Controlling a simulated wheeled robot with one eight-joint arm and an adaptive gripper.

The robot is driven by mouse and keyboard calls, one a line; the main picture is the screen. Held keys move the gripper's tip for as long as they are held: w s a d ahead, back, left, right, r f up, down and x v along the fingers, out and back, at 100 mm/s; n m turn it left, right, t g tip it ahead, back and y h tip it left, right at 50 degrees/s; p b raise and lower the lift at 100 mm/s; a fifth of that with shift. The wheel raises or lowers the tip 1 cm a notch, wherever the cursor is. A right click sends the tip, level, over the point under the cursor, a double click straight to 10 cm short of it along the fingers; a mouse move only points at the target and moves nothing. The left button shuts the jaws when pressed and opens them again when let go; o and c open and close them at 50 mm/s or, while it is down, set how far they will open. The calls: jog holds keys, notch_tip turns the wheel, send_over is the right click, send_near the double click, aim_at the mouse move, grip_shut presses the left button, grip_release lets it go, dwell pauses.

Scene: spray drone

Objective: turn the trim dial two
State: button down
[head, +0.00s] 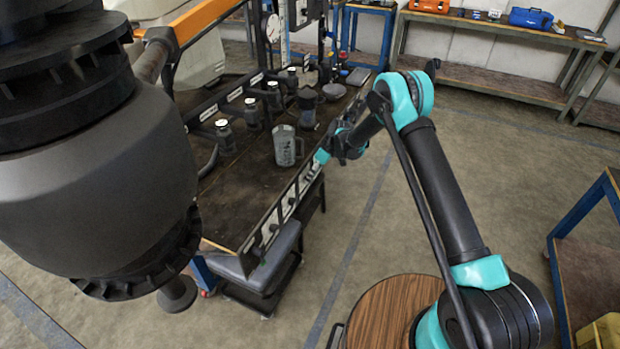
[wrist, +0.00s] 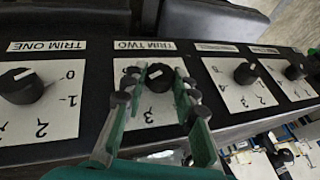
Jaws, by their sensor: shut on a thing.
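The trim two dial (wrist: 160,78) is a black round knob with a white pointer mark, on a white numbered plate under an upside-down "TRIM TWO" label (wrist: 145,46) in the wrist view. My gripper (wrist: 157,88) has its green fingers with dark pads on either side of the knob and is shut on it. The fingers hide part of the scale; a 3 shows below the knob. I cannot tell which number the mark points at. In the head view my gripper (head: 321,158) is at the dial panel (head: 270,226) along the bench edge; the knob is too small to make out there.
The trim one dial (wrist: 22,86) is to the left in the wrist view. Two more dials (wrist: 246,73) (wrist: 294,72) are to the right. A grey jug (head: 286,148) and several dark bottles (head: 225,136) stand on the bench. A padded stool (head: 262,255) is below the panel.

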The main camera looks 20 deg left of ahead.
jog(key=shift+w+f+m+g+y, duration=0.15)
jog(key=shift+m+g+y, duration=0.1)
jog(key=shift+g, duration=0.85)
jog(key=shift+w+m+g+y, duration=0.15)
jog(key=shift+m+g, duration=0.1)
jog(key=shift+g, duration=0.85)
jog(key=c, duration=1.2)
grip_release()
jog(key=v, duration=1.2)
jog(key=shift+w, duration=0.1)
jog(key=shift+f, duration=0.1)
